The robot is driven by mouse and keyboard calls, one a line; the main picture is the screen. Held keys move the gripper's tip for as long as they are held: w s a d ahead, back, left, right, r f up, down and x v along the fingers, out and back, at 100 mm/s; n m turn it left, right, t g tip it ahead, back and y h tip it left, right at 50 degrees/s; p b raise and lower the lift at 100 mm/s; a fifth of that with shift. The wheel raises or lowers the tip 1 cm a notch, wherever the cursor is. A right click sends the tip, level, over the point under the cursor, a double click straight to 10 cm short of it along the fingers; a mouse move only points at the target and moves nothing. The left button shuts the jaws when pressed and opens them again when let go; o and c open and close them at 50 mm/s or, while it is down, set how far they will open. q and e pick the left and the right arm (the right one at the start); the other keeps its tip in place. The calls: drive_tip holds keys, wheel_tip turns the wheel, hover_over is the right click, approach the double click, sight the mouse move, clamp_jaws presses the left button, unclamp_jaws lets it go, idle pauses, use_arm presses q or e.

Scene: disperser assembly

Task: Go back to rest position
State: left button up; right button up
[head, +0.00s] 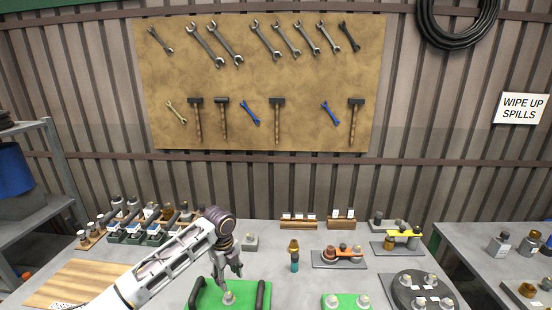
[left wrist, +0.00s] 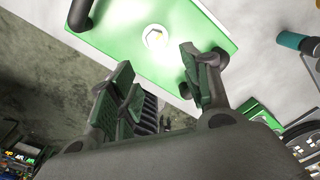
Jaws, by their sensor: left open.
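My left gripper (head: 230,274) hangs above the far part of a green tray (head: 205,299) with black handles. In the left wrist view its two fingers (left wrist: 160,85) are apart with nothing between them. The green tray (left wrist: 205,25) shows beyond the fingertips there, with a pale round piece (left wrist: 155,37) on it. In the head view this piece (head: 229,298) stands on the tray just below the fingertips, apart from them. My right gripper is not in either view.
A teal and brown bottle (head: 295,262) stands right of my arm. A smaller green plate (head: 331,303) and a dark round holder (head: 405,283) are at the front right. Racks of bottles (head: 150,222) line the back left. A wooden board (head: 80,279) lies at left.

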use_arm(q)
drive_tip(key=s+d+f+n, duration=0.1)
drive_tip(key=s+d, duration=0.1)
drive_tip(key=s+d+f+n, duration=0.1)
drive_tip(key=s+d+f, duration=0.1)
drive_tip(key=s+d+f+n+h, duration=0.1)
drive_tip(key=s+d, duration=0.1)
drive_tip(key=s, duration=0.1)
drive_tip(key=shift+f+n+t, duration=0.3)
drive_tip(key=shift+f, duration=0.05)
drive_tip(key=s+f+n+t+h, duration=0.1)
drive_tip(key=s+f+n+t, duration=0.1)
drive_tip(key=s+n, duration=0.9)
drive_tip(key=s+a+r+n+t+y, duration=0.1)
drive_tip(key=s+a+n+y, duration=0.1)
drive_tip(key=s+a+n, duration=0.85)
drive_tip(key=s+a+f+m+g+b, duration=0.1)
drive_tip(key=s+f+m+b, duration=0.15)
drive_tip(key=f, duration=3.25)
drive_tip(key=s+a+f, duration=0.2)
drive_tip(key=s+f, duration=0.9)
drive_tip(key=s+a+f+g+b, duration=0.1)
drive_tip(key=s+a+f, duration=0.1)
drive_tip(key=s+f, duration=0.8)
drive_tip(key=shift+s+f+n+g+b, duration=0.3)
drive_tip(key=shift+s+f+n, duration=0.1)
drive_tip(key=shift+s, duration=0.55)
